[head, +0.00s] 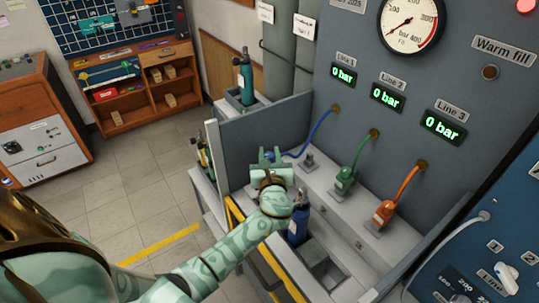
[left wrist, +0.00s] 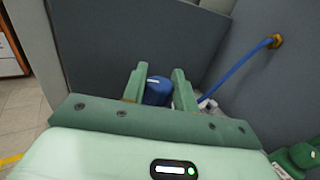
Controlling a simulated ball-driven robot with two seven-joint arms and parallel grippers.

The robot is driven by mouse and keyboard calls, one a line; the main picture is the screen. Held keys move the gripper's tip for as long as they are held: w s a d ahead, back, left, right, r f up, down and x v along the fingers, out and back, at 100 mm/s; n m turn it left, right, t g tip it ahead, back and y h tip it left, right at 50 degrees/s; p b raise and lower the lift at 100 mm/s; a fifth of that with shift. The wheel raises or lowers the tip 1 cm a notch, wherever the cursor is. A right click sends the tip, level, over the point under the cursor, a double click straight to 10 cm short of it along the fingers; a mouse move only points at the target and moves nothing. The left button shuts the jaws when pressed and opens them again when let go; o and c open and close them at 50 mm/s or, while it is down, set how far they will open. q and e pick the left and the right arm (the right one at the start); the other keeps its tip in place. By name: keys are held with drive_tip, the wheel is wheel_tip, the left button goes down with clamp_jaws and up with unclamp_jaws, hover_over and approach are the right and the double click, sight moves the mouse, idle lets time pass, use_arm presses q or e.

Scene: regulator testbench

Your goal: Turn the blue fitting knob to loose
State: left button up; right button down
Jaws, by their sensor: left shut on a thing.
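The blue fitting knob (left wrist: 158,91) sits between the two fingers of my left gripper (left wrist: 158,88) in the left wrist view, and the gripper is shut on it. In the head view my left gripper (head: 269,157) is over the far left of the bench, where its own body hides most of the knob. The blue hose (head: 321,129) runs from a brass port on the panel down toward the gripper. It also shows in the left wrist view (left wrist: 234,72). I cannot read the knob's turn angle. My right gripper is not in view.
A green fitting (head: 344,181) and an orange fitting (head: 384,212) stand to the right on the bench. A blue cylinder (head: 298,223) stands below my left forearm. A grey side wall (head: 262,124) rises close behind the gripper. The three line displays (head: 387,97) read 0 bar.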

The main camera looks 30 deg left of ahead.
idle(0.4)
use_arm(q)
drive_tip(key=o, duration=1)
drive_tip(key=shift+c, duration=0.2)
drive_tip(key=v, duration=1.6)
drive_tip(key=shift+d, duration=0.15)
drive_tip(key=shift+s, duration=0.1)
